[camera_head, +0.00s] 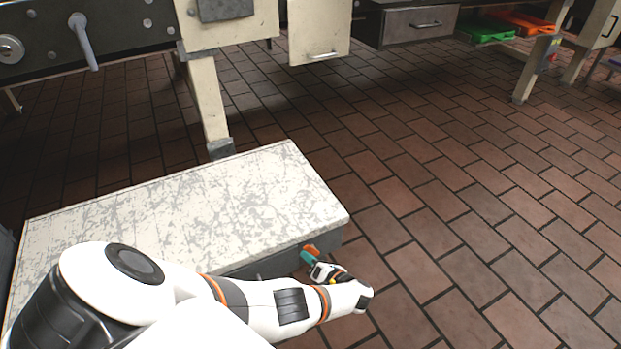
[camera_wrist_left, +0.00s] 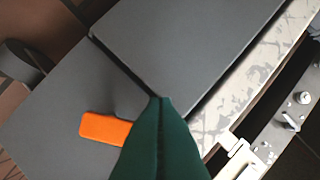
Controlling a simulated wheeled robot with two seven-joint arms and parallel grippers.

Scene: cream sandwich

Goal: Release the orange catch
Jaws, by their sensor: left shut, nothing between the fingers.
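The orange catch (camera_wrist_left: 105,129) is a small rounded orange piece on the dark grey side of a box in the left wrist view. It also shows in the head view (camera_head: 310,248), at the box's near right side. My left gripper (camera_wrist_left: 160,100) has dark green fingers that are shut and empty. In the wrist view they lie just right of the catch and overlap its right end; I cannot tell whether they touch it. In the head view the left gripper (camera_head: 306,257) is at the catch. My right gripper is not in view.
The box has a scratched white top (camera_head: 190,205) and grey sides. A cream machine leg (camera_head: 204,105) stands behind it. Green (camera_head: 487,30) and orange (camera_head: 525,22) trays are at the far upper right. The brick floor (camera_head: 450,190) to the right is clear.

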